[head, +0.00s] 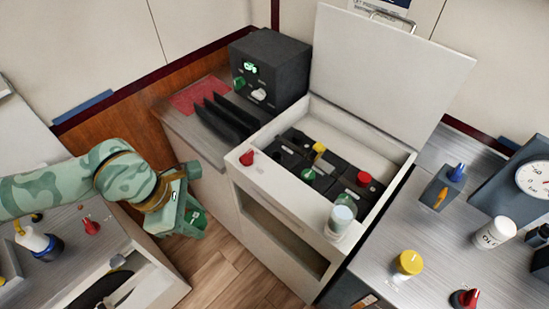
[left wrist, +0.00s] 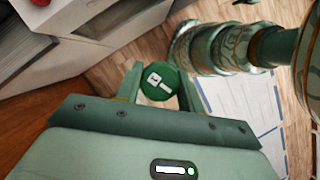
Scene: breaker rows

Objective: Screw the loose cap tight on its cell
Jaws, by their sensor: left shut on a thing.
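My left gripper (head: 188,222) hangs over the floor gap between the left bench and the white cabinet. In the left wrist view its fingers are shut on a round green thing (left wrist: 160,82) with a white mark on top. The open cabinet box (head: 402,170) holds dark cells (head: 335,180) with caps on or near them: a yellow cap (head: 319,148), a green cap (head: 308,175) and a red cap (head: 363,179). I cannot tell which cap is loose. My right gripper is not in view.
The cabinet's white lid (head: 390,60) stands raised. A jar (head: 341,215) and a red knob (head: 246,157) are at the box's front edge. A black meter unit (head: 270,68) stands behind left. The right bench (head: 365,240) holds a yellow-topped thing (head: 409,263) and a white bottle (head: 494,233).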

